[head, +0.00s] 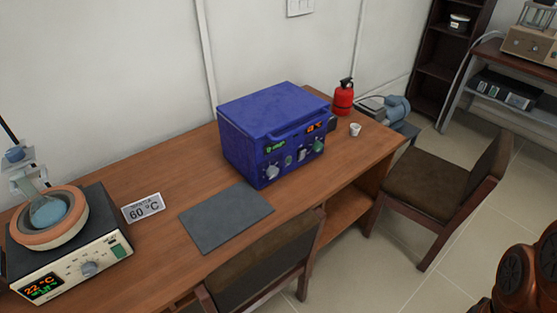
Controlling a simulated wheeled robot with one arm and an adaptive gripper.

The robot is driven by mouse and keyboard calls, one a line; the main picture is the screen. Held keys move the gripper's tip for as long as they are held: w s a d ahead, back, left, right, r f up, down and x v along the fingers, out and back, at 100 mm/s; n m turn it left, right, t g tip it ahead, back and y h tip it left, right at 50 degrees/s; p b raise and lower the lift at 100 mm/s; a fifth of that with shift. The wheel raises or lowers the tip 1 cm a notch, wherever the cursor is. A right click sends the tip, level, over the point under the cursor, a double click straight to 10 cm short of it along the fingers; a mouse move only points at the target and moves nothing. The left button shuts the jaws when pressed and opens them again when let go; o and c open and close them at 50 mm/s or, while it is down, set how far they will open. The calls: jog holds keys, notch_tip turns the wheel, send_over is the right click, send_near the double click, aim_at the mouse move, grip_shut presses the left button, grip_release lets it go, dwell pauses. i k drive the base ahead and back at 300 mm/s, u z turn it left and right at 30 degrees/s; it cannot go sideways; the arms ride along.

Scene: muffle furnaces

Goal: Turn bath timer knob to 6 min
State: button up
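A blue box-shaped device (262,130) stands on the wooden desk. Its front panel has a green lit display (275,147), an orange display (311,127), a pale knob (272,171) at lower left and another knob (318,146) at right. The panel is too small to read the knob marks or settings, and I cannot tell which knob is the timer. A heating bath (75,265) at the left has a round vessel with a flask, one grey knob (89,268) and a display reading 22 °C. My gripper is not in view; a brown part of my arm shows at the lower right edge.
A card reading 60 °C (143,207) and a dark grey mat (226,217) lie on the desk (185,165). A red extinguisher (343,98) and white cup (355,129) stand right of the blue device. Chairs (262,262) (440,190) block the desk's front; floor (385,275) shows between them.

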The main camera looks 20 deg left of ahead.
aim_at(273, 172)
jog(key=u, duration=0.65)
jog(key=i, duration=0.85)
jog(key=u, duration=0.85)
